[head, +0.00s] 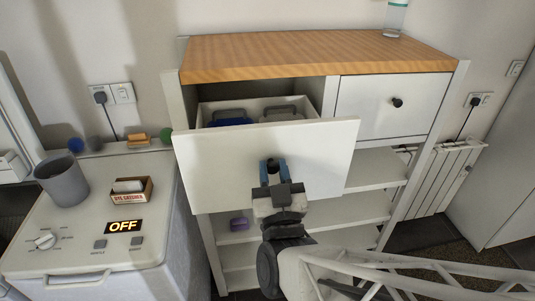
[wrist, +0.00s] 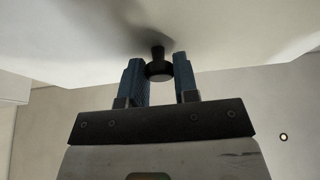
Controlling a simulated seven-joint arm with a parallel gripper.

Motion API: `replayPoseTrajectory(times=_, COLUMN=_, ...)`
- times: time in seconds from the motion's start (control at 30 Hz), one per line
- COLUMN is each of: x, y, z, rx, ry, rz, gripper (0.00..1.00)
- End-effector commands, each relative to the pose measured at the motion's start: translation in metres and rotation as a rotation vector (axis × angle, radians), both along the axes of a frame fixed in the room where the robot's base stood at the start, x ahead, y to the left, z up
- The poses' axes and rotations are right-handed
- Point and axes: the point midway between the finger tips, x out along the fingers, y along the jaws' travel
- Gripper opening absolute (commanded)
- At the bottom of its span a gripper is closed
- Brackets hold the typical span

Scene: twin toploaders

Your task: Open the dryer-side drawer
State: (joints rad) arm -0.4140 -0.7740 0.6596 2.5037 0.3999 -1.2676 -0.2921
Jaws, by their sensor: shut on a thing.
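The left drawer (head: 225,165) of the wooden-topped cabinet stands pulled out, and its inside shows from above. It holds a blue item (head: 228,122) and a grey item (head: 283,113). My gripper (head: 272,168) is at the middle of this drawer's front. In the wrist view, its blue fingers are on either side of the dark round knob (wrist: 158,71), shut on it.
A white machine (head: 75,262) stands left of the cabinet, with a grey cup (head: 64,184), a small box (head: 132,190) and a lit OFF display (head: 124,226). A radiator (head: 445,180) stands at right.

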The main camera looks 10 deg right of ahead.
Motion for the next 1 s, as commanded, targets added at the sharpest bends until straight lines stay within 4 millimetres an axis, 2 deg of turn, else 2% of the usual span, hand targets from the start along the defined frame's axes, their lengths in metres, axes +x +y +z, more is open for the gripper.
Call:
replayPoseTrajectory(times=0.2, x=-0.0116, y=-0.0001, z=-0.0002, rx=0.001, ry=0.0, rz=0.0, gripper=0.0)
replayPoseTrajectory(times=0.57, x=-0.013, y=-0.0002, z=-0.0002, rx=0.0, ry=0.0, rz=-0.001, gripper=0.0)
replayPoseTrajectory(times=0.6, x=-0.0129, y=-0.0002, z=-0.0002, rx=0.0, ry=0.0, rz=-0.001, gripper=0.3)
replayPoseTrajectory(times=0.73, x=-0.013, y=-0.0001, z=-0.0001, rx=0.0, ry=0.0, rz=-0.001, gripper=0.5)
replayPoseTrajectory(times=0.77, x=-0.0129, y=-0.0001, z=0.0, rx=0.0, ry=0.0, rz=-0.001, gripper=0.52)
replayPoseTrajectory(times=1.0, x=-0.0129, y=0.0, z=0.0, rx=0.0, ry=0.0, rz=0.0, gripper=0.52)
